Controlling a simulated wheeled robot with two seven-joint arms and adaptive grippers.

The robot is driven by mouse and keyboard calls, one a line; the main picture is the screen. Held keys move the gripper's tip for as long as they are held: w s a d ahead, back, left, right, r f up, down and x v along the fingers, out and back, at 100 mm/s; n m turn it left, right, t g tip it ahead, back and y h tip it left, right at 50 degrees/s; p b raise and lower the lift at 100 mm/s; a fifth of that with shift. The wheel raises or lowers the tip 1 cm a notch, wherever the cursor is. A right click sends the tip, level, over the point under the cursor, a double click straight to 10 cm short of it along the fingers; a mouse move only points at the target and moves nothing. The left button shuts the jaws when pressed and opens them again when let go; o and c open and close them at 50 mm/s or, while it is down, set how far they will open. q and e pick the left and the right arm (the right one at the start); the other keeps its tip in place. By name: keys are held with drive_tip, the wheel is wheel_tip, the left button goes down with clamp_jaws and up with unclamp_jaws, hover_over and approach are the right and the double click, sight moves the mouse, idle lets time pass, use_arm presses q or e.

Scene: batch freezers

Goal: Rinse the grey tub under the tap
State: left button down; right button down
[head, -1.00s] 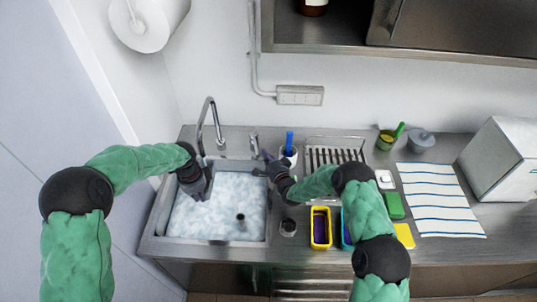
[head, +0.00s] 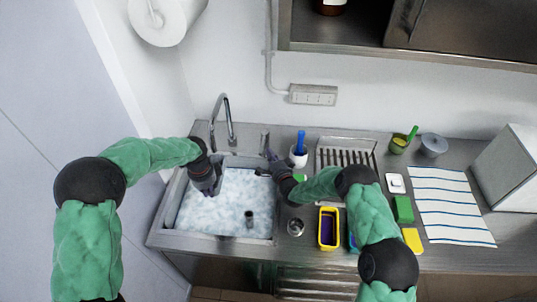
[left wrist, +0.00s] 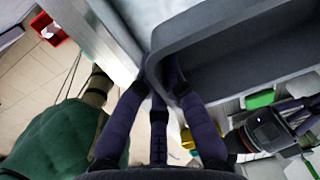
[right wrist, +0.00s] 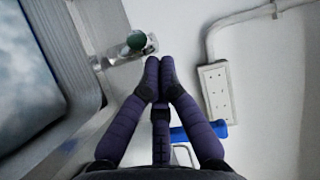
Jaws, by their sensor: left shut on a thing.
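The grey tub (left wrist: 240,60) fills the upper right of the left wrist view, tilted, with its open side towards the camera. My left gripper (left wrist: 163,75) is shut on its rim. In the head view my left gripper (head: 207,182) is over the left part of the sink (head: 167,219), left of and below the tap (head: 229,118); the tub cannot be made out from it there. I see no water stream. My right gripper (head: 272,158) is beside the tap's lever post (head: 265,140). In the right wrist view its fingertips (right wrist: 159,68) are together, just below the round-ended lever (right wrist: 136,40), with nothing visible between them.
White foam fills the sink, with a dark upright pipe (head: 249,218) in it. A white cup with a blue-handled brush (head: 300,143), a drying rack (head: 345,152), and yellow (head: 328,229) and blue bins crowd the counter around my right arm.

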drive_tip(key=v, duration=1.1)
drive_tip(key=shift+d, duration=0.45)
drive_tip(key=shift+w+r, duration=0.15)
use_arm(q)
drive_tip(key=s+d, duration=0.4)
drive_tip(key=s, duration=0.3)
use_arm(e)
drive_tip(key=shift+r, duration=0.1)
use_arm(q)
drive_tip(key=shift+r, duration=0.1)
idle(1.1)
